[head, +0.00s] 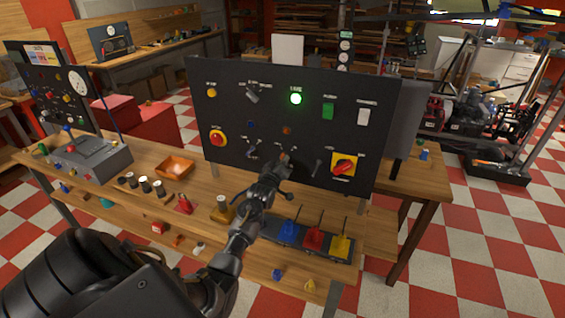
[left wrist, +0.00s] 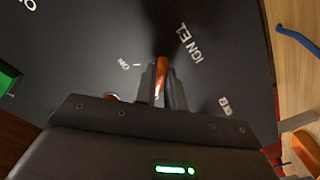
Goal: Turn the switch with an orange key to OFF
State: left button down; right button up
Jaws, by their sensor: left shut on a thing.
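A black control panel (head: 225,110) stands upright on a wooden workbench. My left gripper (head: 282,162) is at the lower middle of the panel. In the left wrist view, its two fingers (left wrist: 161,90) are shut on the orange key (left wrist: 161,70), one on each side. The key's upper end shows above the fingertips; its lower part and the switch body are mostly hidden. An "ON" label lies to the left of the key and "IGN E1" to its upper right. A small marking farther right is too blurred to read. My right gripper is not in view.
Levers with blue, red and yellow bases (head: 313,239) stand below. An orange tray (head: 175,167) lies left.

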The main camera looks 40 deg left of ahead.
pick_arm(q)
jog(key=shift+d+f, duration=0.1)
dwell(0.4)
jog(key=c, duration=1.5)
grip_release()
jog(key=b+v, duration=0.2)
jog(key=v, duration=0.8)
jog(key=shift+s+d+b, duration=0.2)
jog(key=shift+s+b, duration=0.15)
